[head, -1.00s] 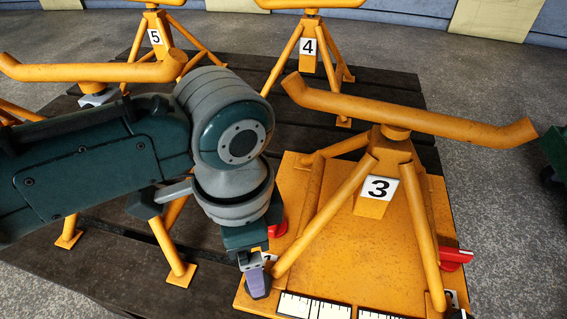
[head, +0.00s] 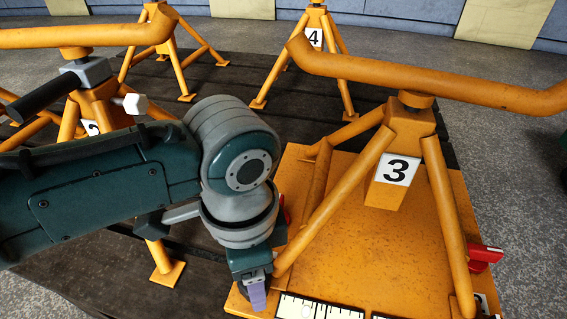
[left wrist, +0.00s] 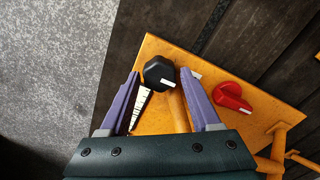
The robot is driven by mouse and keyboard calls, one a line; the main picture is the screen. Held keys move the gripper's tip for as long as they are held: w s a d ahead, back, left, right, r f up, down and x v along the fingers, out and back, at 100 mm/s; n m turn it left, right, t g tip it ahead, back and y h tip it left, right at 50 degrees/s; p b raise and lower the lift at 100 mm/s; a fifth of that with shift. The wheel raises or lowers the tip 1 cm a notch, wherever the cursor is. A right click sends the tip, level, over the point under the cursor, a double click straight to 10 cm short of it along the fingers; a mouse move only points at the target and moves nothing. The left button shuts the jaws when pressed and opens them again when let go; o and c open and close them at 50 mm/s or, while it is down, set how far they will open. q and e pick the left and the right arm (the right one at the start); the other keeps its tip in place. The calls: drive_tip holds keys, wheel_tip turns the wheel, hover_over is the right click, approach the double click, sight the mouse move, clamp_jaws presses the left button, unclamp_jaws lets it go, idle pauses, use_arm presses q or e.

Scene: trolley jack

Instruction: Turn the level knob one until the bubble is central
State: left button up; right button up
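A black knob (left wrist: 158,72) with a white pointer mark sits near the corner of the orange base plate (left wrist: 240,92) in the left wrist view. My left gripper (left wrist: 160,76) is open, with its purple fingertips on either side of this knob; I cannot tell whether they touch it. In the head view my left gripper (head: 257,293) is at the plate's near left corner, and the knob is mostly hidden there. No bubble can be made out. My right gripper is not in view.
A red knob (left wrist: 232,96) sits beside the black one, and another red knob (head: 485,255) is at the plate's right. Stand 3 (head: 398,170) rises over the plate. A black-and-white scale (head: 310,308) lies along the near edge. Other orange stands are behind and left.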

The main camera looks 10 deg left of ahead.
use_arm(q)
clamp_jaws()
idle(0.3)
drive_tip(key=shift+s+r+n+p, duration=0.15)
drive_tip(key=shift+n+p, duration=0.45)
drive_tip(key=shift+p, duration=0.3)
drive_tip(key=shift+n+p, duration=1.1)
drive_tip(key=shift+p, duration=0.05)
drive_tip(key=n+p, duration=0.1)
drive_tip(key=n, duration=0.2)
drive_tip(key=shift+p, duration=0.35)
drive_tip(key=shift+f+n+p, duration=0.2)
drive_tip(key=shift+n+p, duration=0.15)
drive_tip(key=shift+n, duration=0.85)
